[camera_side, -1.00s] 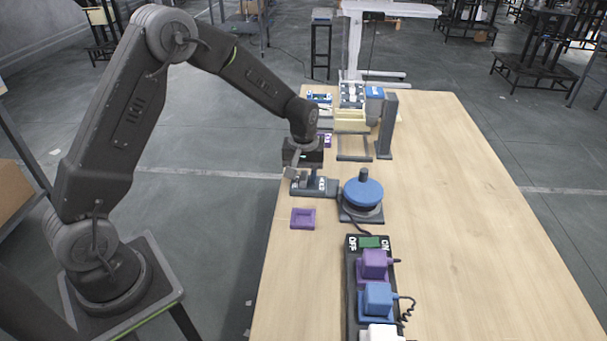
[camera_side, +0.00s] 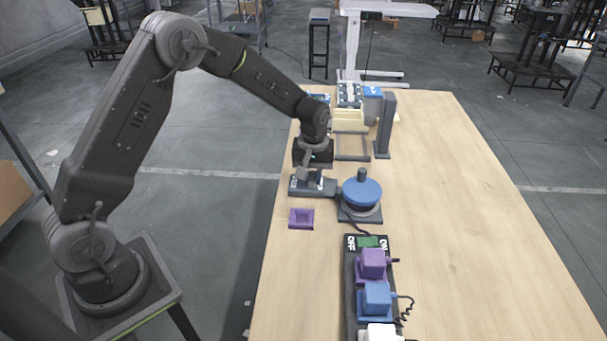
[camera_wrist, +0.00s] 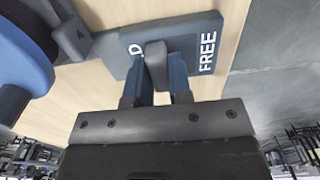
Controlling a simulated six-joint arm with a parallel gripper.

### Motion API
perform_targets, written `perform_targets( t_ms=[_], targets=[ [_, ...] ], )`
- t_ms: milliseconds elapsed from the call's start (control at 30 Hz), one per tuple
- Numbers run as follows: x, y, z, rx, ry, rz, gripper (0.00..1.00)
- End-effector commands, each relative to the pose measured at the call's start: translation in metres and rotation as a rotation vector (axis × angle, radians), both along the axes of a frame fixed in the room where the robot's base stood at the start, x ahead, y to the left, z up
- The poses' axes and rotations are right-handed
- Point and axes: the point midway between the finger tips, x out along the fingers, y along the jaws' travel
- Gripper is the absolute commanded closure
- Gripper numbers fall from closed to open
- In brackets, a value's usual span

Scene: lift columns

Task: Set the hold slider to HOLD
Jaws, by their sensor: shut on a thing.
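The hold slider is a flat grey-blue base (camera_wrist: 206,28) with white lettering, seen in the wrist view. FREE reads in full at its right end, and only the final D of the other label shows at the left. An upright grey slider knob (camera_wrist: 155,58) stands between D and FREE. My gripper (camera_wrist: 162,84) is shut on this knob. In the side view my gripper (camera_side: 309,174) is low over the slider base (camera_side: 297,187) and hides part of it; the lettering there is too small to read.
A blue round-topped device (camera_side: 362,192) with a dark knob stands just right of the slider. A purple square tray (camera_side: 301,219) lies in front. A power strip (camera_side: 351,290) holds purple, blue and white plugs. A grey post (camera_side: 384,125) stands behind; the table's right is clear.

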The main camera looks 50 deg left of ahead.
Motion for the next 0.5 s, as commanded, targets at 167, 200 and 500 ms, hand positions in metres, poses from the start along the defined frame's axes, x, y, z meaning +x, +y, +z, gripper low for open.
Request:
perform_targets(
  t_ms=[167, 200, 500],
  targets=[
    [0.0037, -0.0035, 0.0009, -0.004, -0.008, 0.001, 1.0],
    [0.004, -0.0038, 0.001, -0.004, -0.01, 0.001, 1.0],
    [0.0038, -0.0038, 0.001, -0.004, -0.01, 0.0, 0.57]
  ],
)
